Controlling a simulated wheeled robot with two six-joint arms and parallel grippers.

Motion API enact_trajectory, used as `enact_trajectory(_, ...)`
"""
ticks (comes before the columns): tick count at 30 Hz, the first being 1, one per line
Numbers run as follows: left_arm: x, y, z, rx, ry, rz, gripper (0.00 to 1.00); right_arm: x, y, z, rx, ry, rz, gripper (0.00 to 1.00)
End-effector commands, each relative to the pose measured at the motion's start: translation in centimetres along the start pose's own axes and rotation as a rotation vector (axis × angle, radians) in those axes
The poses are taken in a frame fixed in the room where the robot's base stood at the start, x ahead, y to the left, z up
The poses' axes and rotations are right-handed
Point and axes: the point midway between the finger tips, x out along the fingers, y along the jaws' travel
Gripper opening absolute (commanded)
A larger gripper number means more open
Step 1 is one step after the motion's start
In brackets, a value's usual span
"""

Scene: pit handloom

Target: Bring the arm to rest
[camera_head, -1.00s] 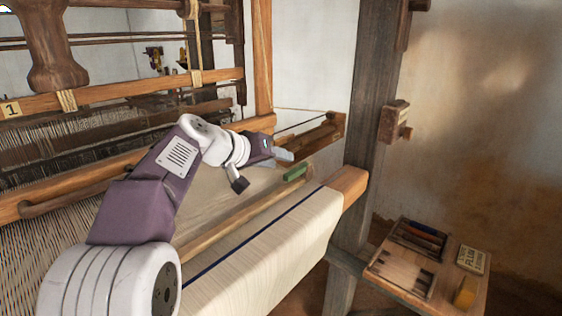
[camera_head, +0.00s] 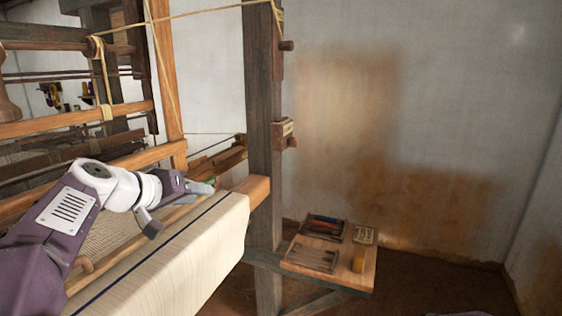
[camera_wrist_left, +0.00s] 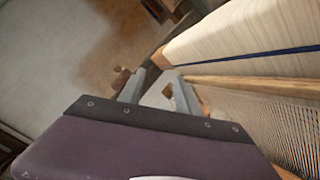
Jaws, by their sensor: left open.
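My left arm comes in from the left in the head view. Its gripper (camera_head: 200,188) is over the loom near the right end of the cloth beam. The cream cloth (camera_head: 170,252) with a dark blue stripe lies below and in front of the arm. It also shows in the left wrist view (camera_wrist_left: 245,35). My right gripper is in neither view.
A dark upright post (camera_head: 263,130) stands right of the gripper, with a small wooden block (camera_head: 283,134) on it. A wooden side shelf (camera_head: 330,275) holds a compartment tray, a labelled box (camera_head: 364,235) and a yellow block (camera_head: 358,260). The floor at right is clear.

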Motion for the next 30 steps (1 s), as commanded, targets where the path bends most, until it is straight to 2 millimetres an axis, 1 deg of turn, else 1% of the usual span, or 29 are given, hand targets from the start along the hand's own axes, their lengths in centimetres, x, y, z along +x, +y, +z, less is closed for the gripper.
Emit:
enact_trajectory(1, -0.5, 2.1, -0.9, 0.014, -0.011, 0.02, 0.4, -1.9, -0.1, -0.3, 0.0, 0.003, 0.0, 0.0)
enact_trajectory(2, -0.3, 2.9, -0.6, 0.016, -0.03, 0.031, 0.4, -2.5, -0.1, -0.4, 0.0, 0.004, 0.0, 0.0)
enact_trajectory(4, 0.4, 4.0, 1.2, 0.015, -0.095, 0.042, 0.4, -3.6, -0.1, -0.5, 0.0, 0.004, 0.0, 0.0)
enact_trajectory(7, 1.3, 4.3, 4.5, 0.025, -0.197, 0.025, 0.4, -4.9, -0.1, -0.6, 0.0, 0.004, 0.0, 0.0)
enact_trajectory(11, 1.8, 3.8, 9.6, 0.035, -0.337, -0.028, 0.4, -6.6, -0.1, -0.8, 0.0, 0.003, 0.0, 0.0)
enact_trajectory(14, 1.6, 2.8, 14.2, 0.047, -0.454, -0.088, 0.4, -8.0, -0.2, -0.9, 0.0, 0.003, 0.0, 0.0)
enact_trajectory(15, 1.2, 2.2, 16.2, 0.055, -0.506, -0.118, 0.4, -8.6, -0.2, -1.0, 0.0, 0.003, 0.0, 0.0)
enact_trajectory(17, 0.3, 1.2, 19.6, 0.072, -0.589, -0.169, 0.4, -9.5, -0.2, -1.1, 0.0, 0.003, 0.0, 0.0)
enact_trajectory(18, -0.6, 0.2, 22.0, 0.087, -0.648, -0.209, 0.4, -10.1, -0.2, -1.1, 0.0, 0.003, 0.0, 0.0)
enact_trajectory(20, -2.4, -1.4, 25.8, 0.115, -0.734, -0.274, 0.4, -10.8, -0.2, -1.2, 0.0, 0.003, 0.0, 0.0)
enact_trajectory(21, -3.7, -2.6, 28.2, 0.136, -0.787, -0.317, 0.4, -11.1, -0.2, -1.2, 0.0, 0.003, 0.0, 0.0)
enact_trajectory(24, -6.4, -5.8, 32.9, 0.17, -0.87, -0.408, 0.4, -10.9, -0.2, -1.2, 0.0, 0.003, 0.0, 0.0)
enact_trajectory(25, -6.9, -6.6, 33.8, 0.175, -0.883, -0.429, 0.4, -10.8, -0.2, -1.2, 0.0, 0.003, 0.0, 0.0)
enact_trajectory(27, -7.9, -7.9, 34.9, 0.187, -0.888, -0.471, 0.4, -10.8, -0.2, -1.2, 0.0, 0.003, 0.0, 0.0)
enact_trajectory(30, -7.2, -8.1, 34.2, 0.159, -0.84, -0.496, 0.4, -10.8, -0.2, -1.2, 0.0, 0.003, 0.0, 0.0)
